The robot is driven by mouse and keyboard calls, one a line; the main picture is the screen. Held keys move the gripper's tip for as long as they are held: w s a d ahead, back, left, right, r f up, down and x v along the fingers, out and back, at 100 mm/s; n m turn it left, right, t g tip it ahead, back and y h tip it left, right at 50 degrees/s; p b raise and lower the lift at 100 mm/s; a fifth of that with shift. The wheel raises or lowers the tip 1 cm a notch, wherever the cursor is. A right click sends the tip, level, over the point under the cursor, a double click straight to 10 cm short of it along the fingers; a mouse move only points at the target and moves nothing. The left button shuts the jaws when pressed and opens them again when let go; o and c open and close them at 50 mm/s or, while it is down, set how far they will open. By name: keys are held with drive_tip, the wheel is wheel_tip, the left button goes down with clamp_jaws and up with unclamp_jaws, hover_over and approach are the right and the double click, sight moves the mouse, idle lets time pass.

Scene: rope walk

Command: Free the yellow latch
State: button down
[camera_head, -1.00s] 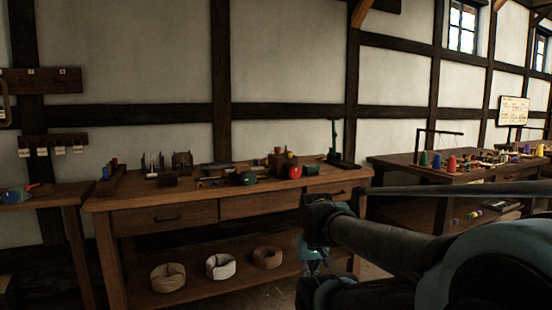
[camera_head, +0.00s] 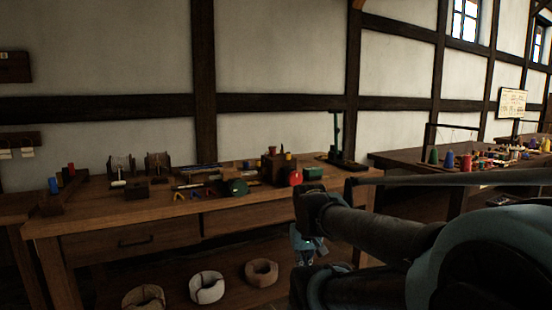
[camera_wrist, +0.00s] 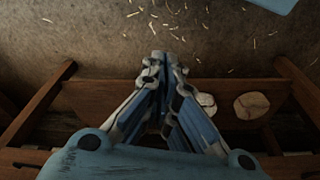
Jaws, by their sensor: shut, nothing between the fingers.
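A small yellow piece (camera_head: 178,196) lies on the near part of the wooden workbench (camera_head: 110,215); it is too small to tell if it is the yellow latch. Another small yellow spot (camera_head: 288,156) shows at the top of a brown wooden block (camera_head: 272,172) farther right. My gripper (camera_wrist: 165,56) is shut and empty in the wrist view, pointing at the floor by the bench's lower shelf. In the head view my gripper (camera_head: 307,248) hangs below the bench top, in front of the bench's right part, partly hidden by my arm.
A red ball (camera_head: 295,178), a dark green round thing (camera_head: 235,187) and a green upright stand (camera_head: 338,135) are on the bench. Coiled rings (camera_head: 207,287) lie on its lower shelf. A second table (camera_head: 400,163) with coloured cones stands at right. Straw-strewn floor (camera_wrist: 230,35) shows in the wrist view.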

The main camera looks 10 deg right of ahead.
drive_tip(key=shift+w+d, duration=0.2)
drive_tip(key=shift+w, duration=0.15)
drive_tip(key=shift+r, duration=0.1)
drive_tip(key=w+r+n+h, duration=0.4)
drive_tip(key=w+r+n, duration=0.8)
drive_tip(key=w+r, duration=0.5)
drive_tip(key=w+a+r+n+t+h, duration=0.1)
drive_tip(key=w+a+r+n, duration=0.3)
drive_tip(key=w, duration=0.5)
drive_tip(key=w+a+r+n+t+h, duration=0.1)
drive_tip(key=w+a+r+n+h, duration=0.1)
drive_tip(key=w+a+r+n, duration=0.3)
drive_tip(key=w+r+n, duration=0.3)
drive_tip(key=w+r, duration=0.2)
drive_tip(key=shift+a+r+n+t, duration=0.15)
drive_tip(key=shift+a+n+t, duration=0.15)
drive_tip(key=shift+n+t, duration=0.1)
